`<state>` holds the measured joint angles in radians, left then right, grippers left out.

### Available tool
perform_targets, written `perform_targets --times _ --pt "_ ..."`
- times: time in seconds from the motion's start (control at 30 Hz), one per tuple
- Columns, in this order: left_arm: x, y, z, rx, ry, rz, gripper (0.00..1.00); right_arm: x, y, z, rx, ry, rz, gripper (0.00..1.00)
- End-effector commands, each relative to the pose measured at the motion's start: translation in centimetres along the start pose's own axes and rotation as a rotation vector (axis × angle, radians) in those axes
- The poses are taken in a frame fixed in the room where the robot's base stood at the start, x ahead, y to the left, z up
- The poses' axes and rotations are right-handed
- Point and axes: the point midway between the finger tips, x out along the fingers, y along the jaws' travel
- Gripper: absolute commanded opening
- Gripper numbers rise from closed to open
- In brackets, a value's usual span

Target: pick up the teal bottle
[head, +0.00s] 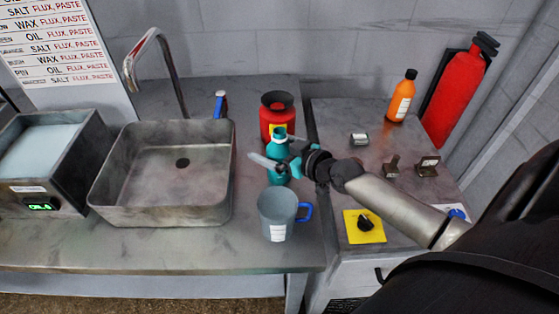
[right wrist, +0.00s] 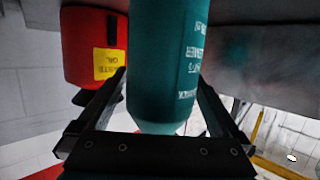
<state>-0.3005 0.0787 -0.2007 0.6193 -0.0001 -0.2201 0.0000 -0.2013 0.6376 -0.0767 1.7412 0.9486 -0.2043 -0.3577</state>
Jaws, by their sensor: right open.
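The teal bottle (head: 278,179) stands upright on the metal counter, to the right of the sink, partly hidden behind my right gripper (head: 270,150). In the right wrist view the teal bottle (right wrist: 165,65) fills the space between the two fingers, and white lettering shows on it. My right gripper (right wrist: 163,85) is open, with one finger on each side of the bottle. I cannot tell whether either finger touches it. My left gripper is not in view.
A red container (head: 277,113) stands close behind the bottle; it also shows in the wrist view (right wrist: 92,50). A grey mug (head: 277,213) with a blue handle stands in front. The sink (head: 160,205) lies left. An orange bottle (head: 402,97) stands on the right cabinet.

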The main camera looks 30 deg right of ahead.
Motion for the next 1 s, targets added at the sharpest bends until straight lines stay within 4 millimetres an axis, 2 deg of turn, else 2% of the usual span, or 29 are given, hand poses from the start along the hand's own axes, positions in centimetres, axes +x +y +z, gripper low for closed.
perform_targets --times 0.3,0.33,1.0 --pt "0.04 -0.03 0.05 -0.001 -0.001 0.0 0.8 0.37 -0.01 0.01 0.0 -0.001 0.0 1.0" --pt "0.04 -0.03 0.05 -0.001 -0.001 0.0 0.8 0.37 -0.02 0.01 0.0 -0.001 0.0 0.98" --pt "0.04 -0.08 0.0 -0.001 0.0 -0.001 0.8 0.34 0.01 0.03 0.0 -0.001 0.0 0.22"
